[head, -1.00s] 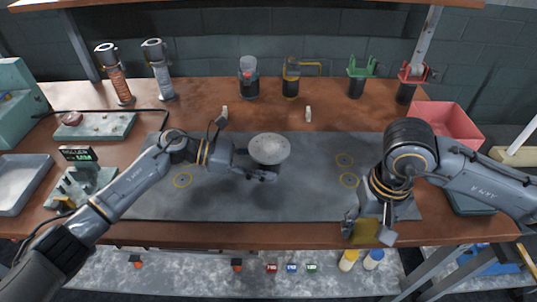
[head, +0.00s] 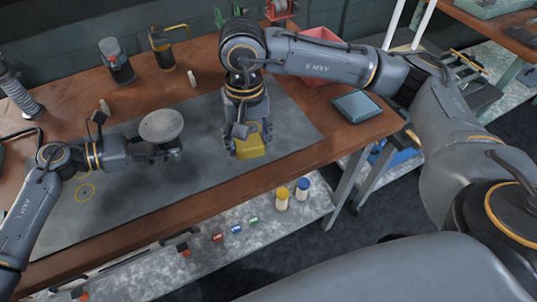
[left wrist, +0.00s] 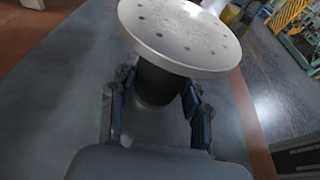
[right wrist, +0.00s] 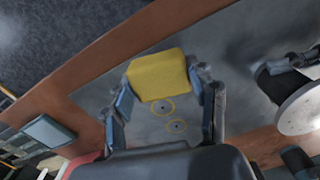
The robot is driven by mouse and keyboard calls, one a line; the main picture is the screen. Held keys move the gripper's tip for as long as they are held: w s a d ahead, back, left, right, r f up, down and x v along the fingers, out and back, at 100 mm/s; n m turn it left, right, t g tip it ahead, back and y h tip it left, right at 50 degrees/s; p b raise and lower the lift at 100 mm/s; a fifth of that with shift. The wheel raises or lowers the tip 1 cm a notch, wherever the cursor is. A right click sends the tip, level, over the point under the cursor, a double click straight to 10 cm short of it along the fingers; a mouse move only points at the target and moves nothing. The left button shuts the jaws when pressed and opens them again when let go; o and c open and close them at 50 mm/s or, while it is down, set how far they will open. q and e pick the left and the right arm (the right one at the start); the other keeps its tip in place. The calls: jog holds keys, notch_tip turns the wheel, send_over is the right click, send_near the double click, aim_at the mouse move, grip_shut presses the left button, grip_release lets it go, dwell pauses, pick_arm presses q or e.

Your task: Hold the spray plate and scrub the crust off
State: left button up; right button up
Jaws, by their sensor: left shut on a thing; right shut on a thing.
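The spray plate (head: 161,125) is a pale round disc with small holes and a whitish speckled patch in its middle, clearest in the left wrist view (left wrist: 180,30). My left gripper (head: 170,150) is shut on the dark stem under the disc and holds it above the grey mat. My right gripper (head: 245,140) is shut on a yellow block (head: 251,146), which looks like a scrubbing pad. The block also shows between the fingers in the right wrist view (right wrist: 158,77). It is to the right of the plate and apart from it. The plate's underside is hidden in the head view.
The grey mat (head: 290,130) has free room around both grippers. Two canisters (head: 116,62) (head: 162,48) and a small pale peg (head: 192,79) stand behind. A red bin (head: 318,90) and a dark tray (head: 357,107) are at the right. Bottles (head: 282,198) stand on the lower shelf.

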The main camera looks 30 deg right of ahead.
aim_at(176, 119)
jog(key=w+a+r+m, duration=0.7)
jog(key=w+a+r, duration=0.5)
jog(key=r, duration=0.1)
jog(key=shift+f, duration=3.9)
jog(key=shift+a+f, duration=0.25)
jog(key=shift+a, duration=0.4)
jog(key=shift+c, duration=0.4)
jog(key=shift+a, duration=2.7)
pick_arm(q)
jog(key=shift+a, duration=0.1)
pick_arm(e)
jog(key=shift+d, duration=3.15)
jog(key=shift+s+d, duration=0.15)
jog(key=shift+d, duration=0.15)
jog(key=shift+a, duration=3.55)
jog(key=shift+d, duration=3.4)
jog(key=shift+d+r, duration=0.15)
notch_tip(176, 119, up, 8)
